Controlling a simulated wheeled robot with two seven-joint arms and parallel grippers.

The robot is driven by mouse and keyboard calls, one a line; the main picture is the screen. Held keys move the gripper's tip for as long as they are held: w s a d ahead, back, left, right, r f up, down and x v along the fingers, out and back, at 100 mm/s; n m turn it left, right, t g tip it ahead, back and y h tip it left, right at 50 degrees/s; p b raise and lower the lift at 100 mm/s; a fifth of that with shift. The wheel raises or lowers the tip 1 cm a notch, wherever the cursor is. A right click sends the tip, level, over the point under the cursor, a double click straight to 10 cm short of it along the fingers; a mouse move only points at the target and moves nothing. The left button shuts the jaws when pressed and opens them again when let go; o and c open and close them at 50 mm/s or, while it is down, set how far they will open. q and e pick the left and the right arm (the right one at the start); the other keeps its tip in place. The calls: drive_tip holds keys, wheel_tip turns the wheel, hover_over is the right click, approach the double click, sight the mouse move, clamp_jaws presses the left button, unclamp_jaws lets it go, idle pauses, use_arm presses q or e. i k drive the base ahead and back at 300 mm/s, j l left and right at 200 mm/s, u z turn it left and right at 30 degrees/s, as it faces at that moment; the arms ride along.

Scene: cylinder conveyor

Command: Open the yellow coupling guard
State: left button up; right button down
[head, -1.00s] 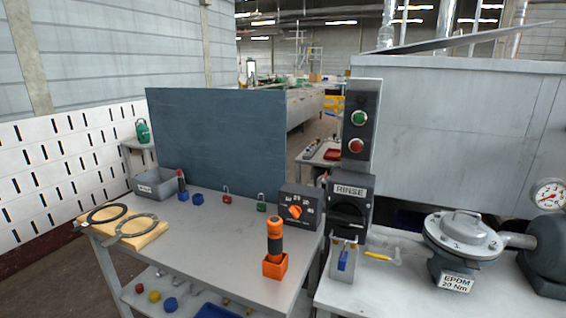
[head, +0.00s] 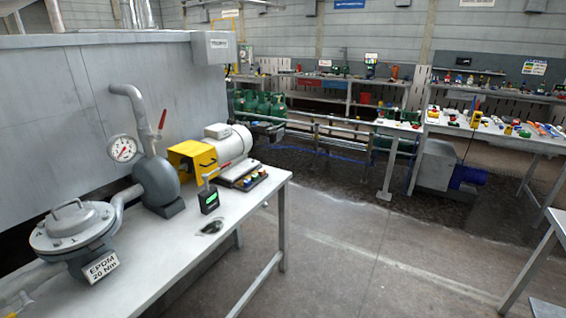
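The yellow coupling guard (head: 193,158) sits on the bench in the head view, between a grey pump (head: 157,184) on its left and a white motor (head: 229,143) on its right. It is a boxy cover with a dark round opening on its front face. Whether its lid is shut or ajar is too small to tell. Neither of my grippers shows in the head view.
A grey strainer with an "EPDM 20 Nm" tag (head: 103,267) stands at the bench's left. A pressure gauge (head: 123,148), a small black device with a green display (head: 209,200) and a tray of small parts (head: 243,177) are near the guard.

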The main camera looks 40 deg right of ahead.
sight(204, 156)
drive_tip(key=z, duration=0.6)
drive_tip(key=i+l+z, duration=0.45)
drive_tip(key=i, duration=0.2)
drive_tip(key=i+l+z, duration=0.3)
drive_tip(key=i+z, duration=0.15)
drive_tip(key=i, duration=0.3)
drive_tip(key=i+z, duration=0.45)
drive_tip(key=i, duration=0.25)
drive_tip(key=i+u, duration=0.25)
drive_tip(key=i, duration=0.15)
drive_tip(key=i+l+u, duration=0.3)
drive_tip(key=i, duration=0.15)
drive_tip(key=i+l+u, duration=0.25)
drive_tip(key=i, duration=0.15)
drive_tip(key=j, duration=0.1)
